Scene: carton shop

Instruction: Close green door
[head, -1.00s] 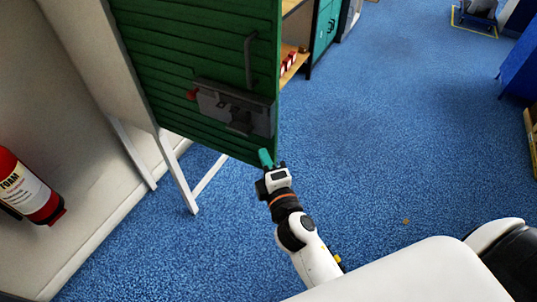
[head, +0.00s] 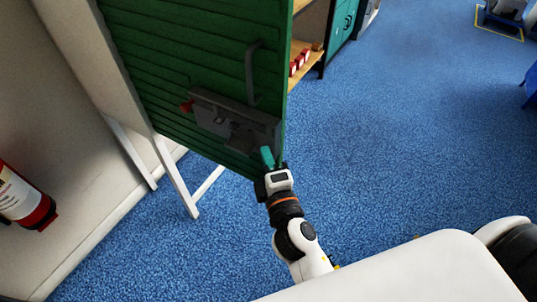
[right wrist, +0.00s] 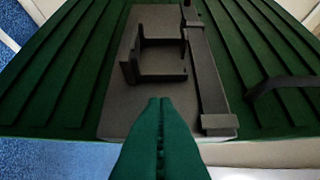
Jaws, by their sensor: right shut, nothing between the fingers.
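The green door (head: 180,62) stands open at the left of the head view, a slatted panel with a dark curved handle (head: 252,75) and a grey latch plate (head: 225,118) near its lower free edge. My right gripper (head: 267,157) is at the lower right corner of the door, its teal fingers together and empty. In the right wrist view the shut fingers (right wrist: 160,135) point at the grey latch plate (right wrist: 120,95) on the green slats (right wrist: 70,60). I cannot tell whether they touch the door. My left gripper is not in view.
A wooden shelf (head: 303,55) with red items and a teal cabinet (head: 340,22) stand behind the door. A fire extinguisher (head: 22,198) is by the wall at left. White legs (head: 178,175) stand below the door.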

